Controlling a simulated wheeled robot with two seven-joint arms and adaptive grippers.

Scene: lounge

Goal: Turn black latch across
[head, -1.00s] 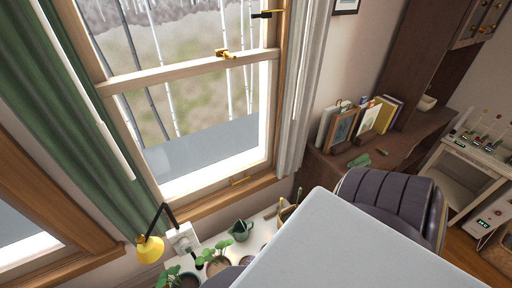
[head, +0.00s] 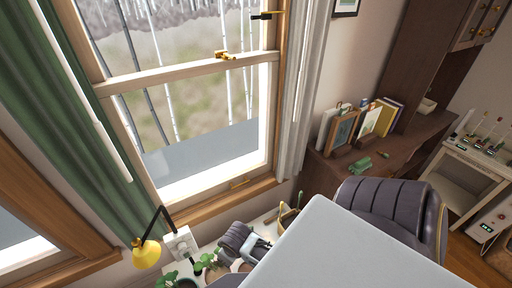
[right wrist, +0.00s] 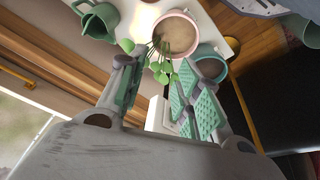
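The black latch (head: 261,15) is a small black piece beside a gold bar on the right side of the window frame, high in the head view. A gold catch (head: 226,56) sits below and left of it on the window's middle rail. My right gripper (head: 257,248) is low in the head view, over the plant shelf and far below the latch. In the right wrist view its two green-padded fingers (right wrist: 158,92) stand apart with nothing held between them. The latch does not show in that view. My left gripper is not in view.
Potted plants (head: 208,260) and a yellow lamp (head: 147,252) stand below the window. The right wrist view shows a green watering can (right wrist: 100,20) and a plant pot (right wrist: 177,35) beyond the fingers. A dark chair (head: 390,210) stands right. The space before the window panes is clear.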

